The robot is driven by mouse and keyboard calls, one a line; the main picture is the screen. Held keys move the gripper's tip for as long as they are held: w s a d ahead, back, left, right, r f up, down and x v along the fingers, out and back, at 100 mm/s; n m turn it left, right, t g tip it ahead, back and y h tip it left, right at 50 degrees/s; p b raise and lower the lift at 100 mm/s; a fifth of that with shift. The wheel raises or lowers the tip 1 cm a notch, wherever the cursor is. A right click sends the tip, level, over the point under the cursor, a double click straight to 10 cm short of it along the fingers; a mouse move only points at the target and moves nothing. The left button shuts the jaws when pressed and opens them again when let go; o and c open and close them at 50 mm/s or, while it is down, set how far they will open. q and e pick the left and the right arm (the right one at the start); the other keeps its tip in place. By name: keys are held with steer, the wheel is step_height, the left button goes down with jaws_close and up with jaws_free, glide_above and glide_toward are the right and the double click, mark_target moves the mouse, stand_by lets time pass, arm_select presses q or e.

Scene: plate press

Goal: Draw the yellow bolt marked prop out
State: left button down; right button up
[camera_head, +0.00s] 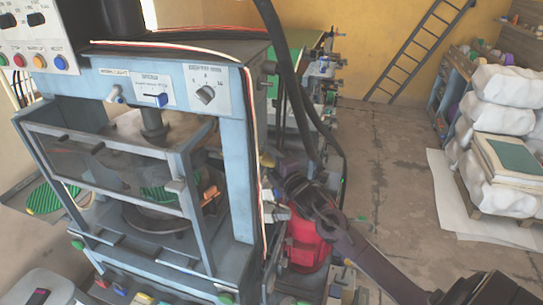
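The plate press (238,185) is a blue-grey machine filling the left half of the head view. A small yellowish piece (267,160) shows at its right side, at the tip of my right gripper; it looks like the yellow bolt, but its marking cannot be read. My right arm comes in from the lower right. My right gripper (273,174) is dark and reaches the press's right side, close to or touching the yellow piece. Its fingers are too small and overlapped to tell open from shut. My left gripper is not in view.
A red rounded unit (306,245) stands just below my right gripper. Black cables hang down close to the arm. The press's barred front guard (110,148) is at left. White sacks (502,125) are stacked on a pallet at right. The middle floor (385,150) is clear.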

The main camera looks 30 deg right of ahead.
steer(key=shift+w, duration=0.2)
jaws_close()
